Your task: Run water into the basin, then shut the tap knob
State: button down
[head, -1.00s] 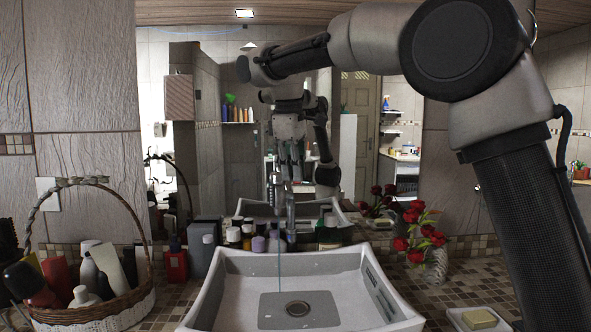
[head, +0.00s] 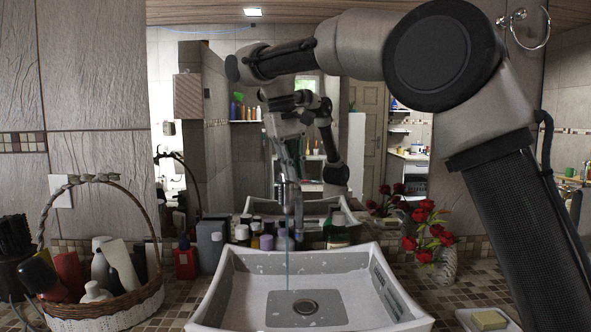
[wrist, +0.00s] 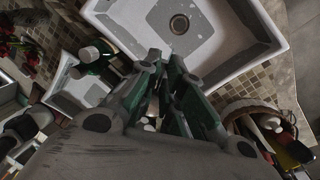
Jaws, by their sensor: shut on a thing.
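The white basin (head: 245,283) stands on the counter, with a dark round drain near its middle. The basin also shows at the top of the wrist view (wrist: 128,22). The metal tap (head: 289,196) rises behind it, and a thin stream of water (head: 287,262) falls from it into the basin. My gripper (wrist: 165,62) points down over the tap, its fingers close together and shut on the tap knob. The knob itself is hidden between the fingers, so I cannot see its turn.
Several bottles (head: 266,242) stand close behind the basin. A wicker basket of toiletries (head: 118,310) is at left. A vase of red flowers (head: 428,235) and a soap dish (head: 489,321) are at right. A large mirror (head: 222,150) behind reflects the room and my arm.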

jog(key=shift+w+a+r, duration=0.1)
jog(key=shift+r, duration=0.05)
jog(key=c, duration=1.6)
grip_release()
jog(key=shift+c, duration=0.2)
jog(key=shift+o, duration=0.5)
jog(key=shift+w, duration=0.1)
notch_tip(320, 180, up, 7)
jog(key=a, duration=0.1)
jog(key=shift+s+a, duration=0.2)
jog(key=shift+s, duration=0.2)
